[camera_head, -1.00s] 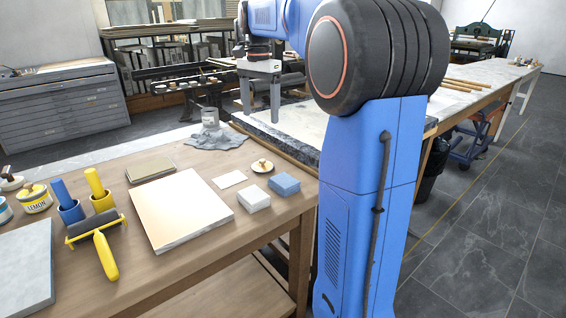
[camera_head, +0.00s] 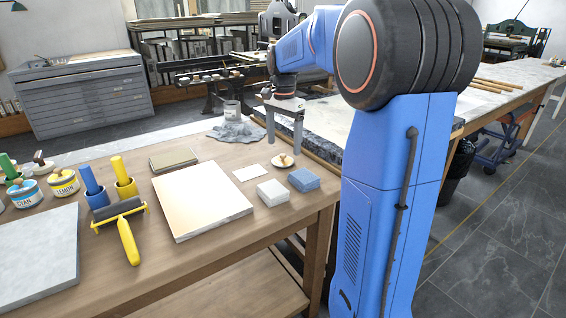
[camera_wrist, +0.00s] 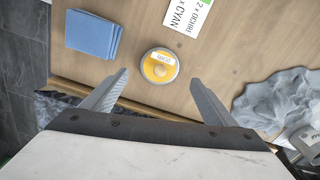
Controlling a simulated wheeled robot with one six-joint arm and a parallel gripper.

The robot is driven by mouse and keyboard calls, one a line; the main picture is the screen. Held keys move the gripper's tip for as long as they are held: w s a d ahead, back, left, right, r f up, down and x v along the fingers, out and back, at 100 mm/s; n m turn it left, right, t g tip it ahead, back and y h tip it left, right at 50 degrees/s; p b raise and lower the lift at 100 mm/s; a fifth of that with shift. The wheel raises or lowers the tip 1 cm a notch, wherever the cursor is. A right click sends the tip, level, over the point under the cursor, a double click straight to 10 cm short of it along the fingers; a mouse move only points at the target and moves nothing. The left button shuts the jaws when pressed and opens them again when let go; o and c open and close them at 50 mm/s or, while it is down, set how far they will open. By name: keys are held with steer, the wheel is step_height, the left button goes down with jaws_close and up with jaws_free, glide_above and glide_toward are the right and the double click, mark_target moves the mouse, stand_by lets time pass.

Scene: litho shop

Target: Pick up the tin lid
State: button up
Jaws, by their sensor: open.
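The tin lid (camera_head: 284,161) lies on the wooden table near its right edge, a small pale disc with a brown knob in the head view. In the wrist view the lid (camera_wrist: 159,66) has an orange face, a white label and a metal rim. My gripper (camera_head: 284,137) is open and empty above and behind the lid. In the wrist view my gripper (camera_wrist: 159,78) has its fingertips spread to either side of the lid, with clear gaps. The height above the lid is hard to tell.
A blue stack (camera_head: 303,180) and a white stack (camera_head: 272,192) sit close in front of the lid. A white card (camera_head: 250,172) lies left of it. A grey cloth (camera_head: 236,130) and a can (camera_head: 232,109) are behind. A pale board (camera_head: 200,200) lies further left.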

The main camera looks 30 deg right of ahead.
mark_target(283, 155)
steer(key=f, duration=0.5)
steer(key=shift+s+a, duration=0.15)
steer(key=shift+a, duration=0.15)
steer(key=c, duration=1.1)
